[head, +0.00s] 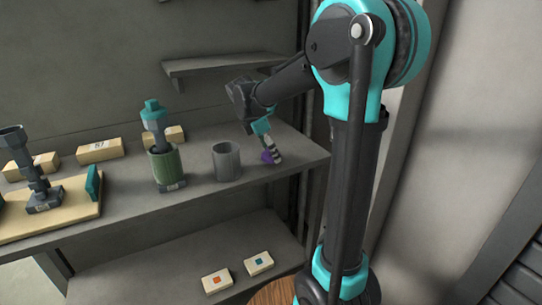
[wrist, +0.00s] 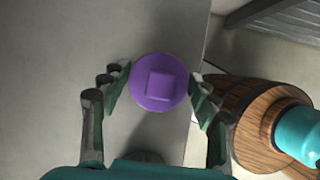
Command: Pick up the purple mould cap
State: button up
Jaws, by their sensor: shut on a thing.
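The purple mould cap (wrist: 159,82) is a round disc with a raised square boss on top. In the wrist view it sits between the two fingers of my gripper (wrist: 160,100), which is shut on it. I cannot tell whether the cap touches the shelf.
A grey cup (head: 227,162) stands just left of my gripper on the shelf (head: 215,191). A green canister (head: 166,167) holding a teal-topped tool (head: 152,112) is further left. The shelf's edge is close on the right. A small ledge (head: 215,66) is above. Boxes (head: 217,281) lie on the lower shelf.

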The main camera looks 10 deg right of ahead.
notch_tip(320, 180, up, 18)
jog(key=shift+r, duration=0.25)
